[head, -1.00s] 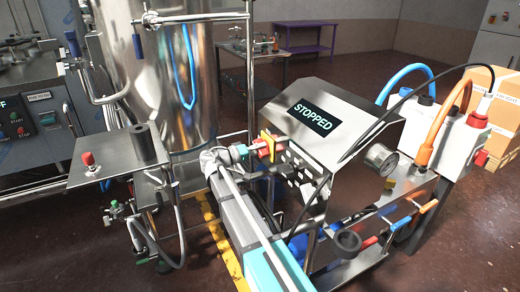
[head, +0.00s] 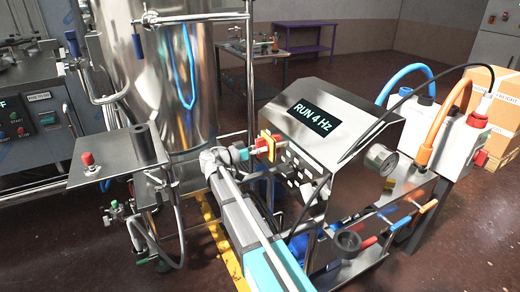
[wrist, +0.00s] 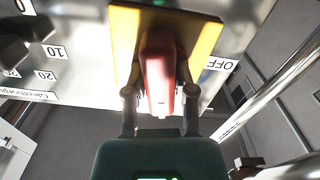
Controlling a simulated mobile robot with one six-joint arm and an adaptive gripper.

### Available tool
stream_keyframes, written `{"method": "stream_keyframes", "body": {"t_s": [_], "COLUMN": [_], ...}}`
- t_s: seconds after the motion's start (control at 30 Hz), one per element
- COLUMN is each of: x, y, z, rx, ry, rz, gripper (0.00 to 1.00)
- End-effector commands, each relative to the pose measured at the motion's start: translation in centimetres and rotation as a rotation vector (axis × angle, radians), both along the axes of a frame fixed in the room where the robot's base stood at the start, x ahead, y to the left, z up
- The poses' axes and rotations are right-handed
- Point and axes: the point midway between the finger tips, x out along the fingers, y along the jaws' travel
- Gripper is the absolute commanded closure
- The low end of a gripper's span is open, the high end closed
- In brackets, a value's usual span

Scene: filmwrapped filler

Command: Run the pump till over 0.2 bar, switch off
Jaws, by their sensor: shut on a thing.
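The pump control box (head: 345,118) has a slanted steel top, and its display (head: 315,118) reads "RUN 4 Hz". A red rotary switch on a yellow plate (head: 265,146) sits on the box's left side. My gripper (head: 252,150) reaches it there. In the wrist view my gripper (wrist: 160,105) is shut on the red switch handle (wrist: 158,70), one finger on each side. The yellow plate (wrist: 204,42) lies behind the handle, with an "OFF" label (wrist: 220,64) to its right. The round pressure gauge (head: 381,159) is at the box's right; its reading is too small to tell.
A black knob (wrist: 22,35) with a scale marked 10 and 20 is beside the switch. A steel tank (head: 160,70) stands behind my arm. A small shelf with a red button (head: 88,159) is at the left. Hoses, including an orange one (head: 437,115), rise at the right.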

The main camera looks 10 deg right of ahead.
Motion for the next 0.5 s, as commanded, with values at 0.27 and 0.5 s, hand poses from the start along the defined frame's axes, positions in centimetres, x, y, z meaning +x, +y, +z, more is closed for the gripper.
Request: {"method": "stream_keyframes", "body": {"t_s": [0.27, 0.5], "x": [-0.08, -0.08], "y": [-0.03, -0.03], "z": [-0.06, -0.06], "rx": [0.033, 0.041], "ry": [-0.114, -0.138], "rz": [-0.001, -0.001], "gripper": [1.00, 1.00]}}
